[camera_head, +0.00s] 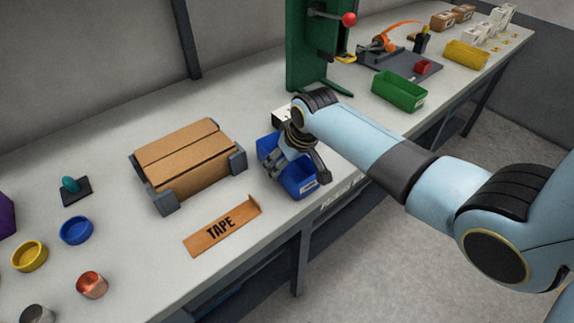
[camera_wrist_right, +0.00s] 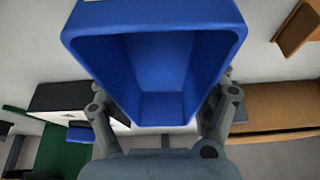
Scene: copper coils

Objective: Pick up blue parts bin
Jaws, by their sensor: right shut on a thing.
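The blue parts bin (camera_head: 301,182) is near the front edge of the workbench in the head view, right of the cardboard box. My right gripper (camera_head: 291,163) is at the bin and covers part of it. In the right wrist view the blue bin (camera_wrist_right: 160,72) fills the upper middle, its open top facing the camera. The fingers of my right gripper (camera_wrist_right: 160,118) stand on both sides of the bin, shut on it. I cannot tell whether the bin is clear of the bench. My left gripper is not in view.
A closed cardboard box (camera_head: 186,155) sits in dark corner brackets to the left. An orange TAPE sign (camera_head: 222,228) lies in front of it. A green press (camera_head: 306,50) stands behind the bin, and a green bin (camera_head: 399,91) is to the right. Bench space left of the bin is narrow.

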